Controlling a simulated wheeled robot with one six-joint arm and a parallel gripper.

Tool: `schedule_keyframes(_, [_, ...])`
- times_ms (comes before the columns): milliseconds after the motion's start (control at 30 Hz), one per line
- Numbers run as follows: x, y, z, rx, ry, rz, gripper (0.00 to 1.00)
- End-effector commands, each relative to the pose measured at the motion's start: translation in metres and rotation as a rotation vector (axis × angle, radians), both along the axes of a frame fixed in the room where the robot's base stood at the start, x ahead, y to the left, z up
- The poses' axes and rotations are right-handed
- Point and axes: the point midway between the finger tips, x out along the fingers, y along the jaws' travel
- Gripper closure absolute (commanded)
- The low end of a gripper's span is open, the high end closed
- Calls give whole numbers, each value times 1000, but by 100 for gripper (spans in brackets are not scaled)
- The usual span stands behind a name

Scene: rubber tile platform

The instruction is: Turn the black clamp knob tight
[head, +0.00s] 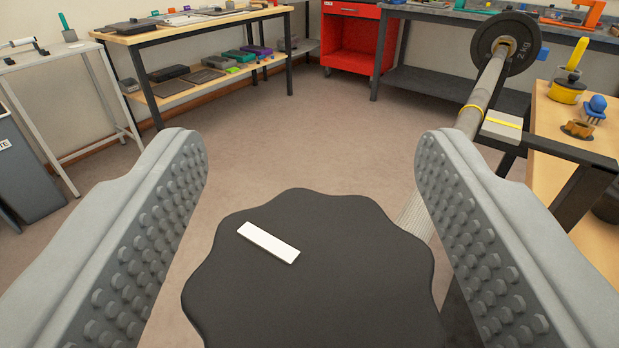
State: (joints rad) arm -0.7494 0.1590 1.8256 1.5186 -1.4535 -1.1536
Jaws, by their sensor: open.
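The black clamp knob (330,250) fills the lower middle of the head view. It has a scalloped rim and a white bar mark on its top face, slanting down to the right. My gripper (310,190) is open, with one grey studded finger on each side of the knob. Gaps show between the knob's rim and both fingers, so neither visibly touches it. The near edge of the knob is cut off by the bottom of the picture, and what lies under it is mostly hidden.
A metal bar with a black weight plate (506,45) rests at the right beside a wooden table (555,125) holding small items. A wooden shelf bench (190,30), a red cabinet (350,40) and a light side table (60,60) stand behind. The floor between is clear.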

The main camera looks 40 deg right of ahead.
Motion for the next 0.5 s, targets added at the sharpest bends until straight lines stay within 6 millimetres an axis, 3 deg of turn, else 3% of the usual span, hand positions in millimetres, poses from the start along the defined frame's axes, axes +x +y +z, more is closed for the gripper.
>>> schedule_keyframes(167, [0,0,14,1,-1,0,39])
schedule_keyframes(500, [0,0,72,2,-3,0,39])
